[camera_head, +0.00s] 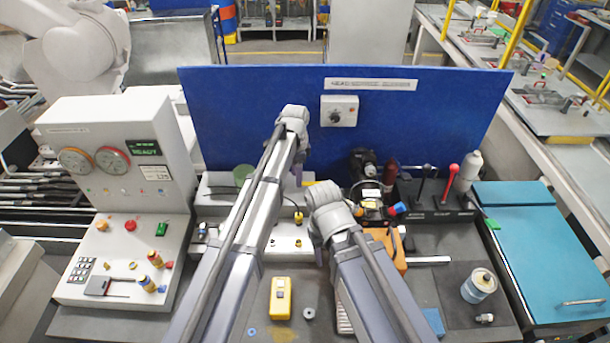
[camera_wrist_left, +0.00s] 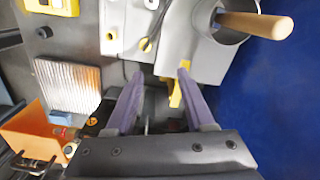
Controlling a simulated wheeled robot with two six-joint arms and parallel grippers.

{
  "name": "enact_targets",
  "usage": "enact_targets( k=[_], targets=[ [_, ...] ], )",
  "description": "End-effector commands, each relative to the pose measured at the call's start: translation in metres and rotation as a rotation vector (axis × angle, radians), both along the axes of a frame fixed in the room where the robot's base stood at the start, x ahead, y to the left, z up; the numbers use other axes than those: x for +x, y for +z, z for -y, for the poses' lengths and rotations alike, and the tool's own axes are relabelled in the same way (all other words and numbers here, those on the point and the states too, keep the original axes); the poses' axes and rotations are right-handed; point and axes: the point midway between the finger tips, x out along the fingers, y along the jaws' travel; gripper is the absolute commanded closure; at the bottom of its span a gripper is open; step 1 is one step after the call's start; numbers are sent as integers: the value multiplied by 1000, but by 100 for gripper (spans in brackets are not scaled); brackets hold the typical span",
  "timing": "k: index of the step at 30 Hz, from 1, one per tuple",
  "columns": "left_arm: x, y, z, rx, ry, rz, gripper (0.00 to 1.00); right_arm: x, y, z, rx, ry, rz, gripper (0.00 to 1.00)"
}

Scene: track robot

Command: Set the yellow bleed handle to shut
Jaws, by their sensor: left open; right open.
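A yellow handle (camera_wrist_left: 174,95) shows in the left wrist view at the edge of a grey block. I take it for the bleed handle. My left gripper (camera_wrist_left: 160,72) is open, and the handle lies between its purple fingers, close to the right one. I cannot tell whether they touch. In the head view my left gripper (camera_head: 298,176) is in front of the blue panel, and its arm hides what lies behind; I cannot make out the handle clearly there. My right gripper (camera_head: 319,256) is open, lower and to the right, above the bench.
A blue panel (camera_head: 420,120) stands behind both arms. A grey console with gauges (camera_head: 115,140) is at left. A yellow meter (camera_head: 281,298) lies on the bench. A cup holding a wooden-handled tool (camera_wrist_left: 258,24) is near the left gripper.

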Motion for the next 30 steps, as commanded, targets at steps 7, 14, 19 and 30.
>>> enact_targets(
  k=[7,14,19,30],
  targets=[
    [50,6,27,-3,-234,-6,46,0,6,0,0,-1,0,50],
    [50,5,28,-4,-252,-6,46,0,5,0,0,-1,0,50],
    [50,-4,27,-4,-250,-6,46,0,-4,0,0,-1,0,50],
    [50,-46,27,-4,-249,-6,46,0,-46,0,1,-3,2,50]
  ],
)
